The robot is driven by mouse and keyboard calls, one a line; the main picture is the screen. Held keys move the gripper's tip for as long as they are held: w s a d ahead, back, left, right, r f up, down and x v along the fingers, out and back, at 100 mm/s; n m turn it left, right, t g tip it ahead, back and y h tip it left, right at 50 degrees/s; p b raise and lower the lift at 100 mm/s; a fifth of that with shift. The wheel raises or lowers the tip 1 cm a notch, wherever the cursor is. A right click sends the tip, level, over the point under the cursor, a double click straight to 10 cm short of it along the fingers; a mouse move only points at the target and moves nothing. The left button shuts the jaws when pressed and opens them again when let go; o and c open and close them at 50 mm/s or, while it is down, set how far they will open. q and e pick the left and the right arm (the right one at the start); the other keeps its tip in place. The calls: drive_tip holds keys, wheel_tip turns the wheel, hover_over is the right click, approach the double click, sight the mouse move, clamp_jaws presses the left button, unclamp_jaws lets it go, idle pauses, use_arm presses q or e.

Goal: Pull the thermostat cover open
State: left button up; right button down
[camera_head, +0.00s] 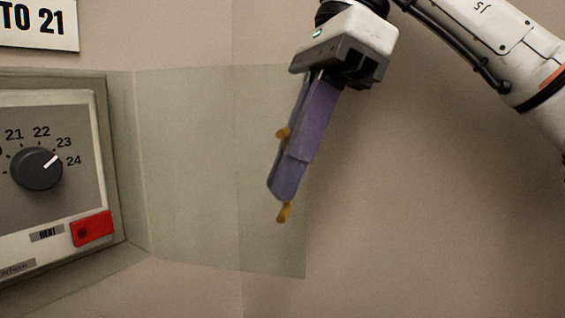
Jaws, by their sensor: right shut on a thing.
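The thermostat (70,110) is at the left, partly cut off by the picture edge. It has a grey dial with numbers and a red part at its lower right. Its clear cover (190,170) stands swung open to the right of the housing, extending from the housing's right side. My right gripper (283,185) is at the cover's free right side, with its purple fingers pointing down. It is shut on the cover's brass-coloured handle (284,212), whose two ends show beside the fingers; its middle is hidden. My left gripper is out of view.
A white sign (38,22) reading "TO 21" is on the wall above the thermostat. The plain wall (430,220) is bare on the right and below my right arm. The dial (37,169) is uncovered in this view.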

drive_tip(key=shift+f, duration=0.1)
drive_tip(key=c, duration=2.2)
unclamp_jaws()
drive_tip(key=shift+w+a, duration=0.1)
drive_tip(key=shift+a, duration=0.05)
drive_tip(key=shift+v, duration=3.8)
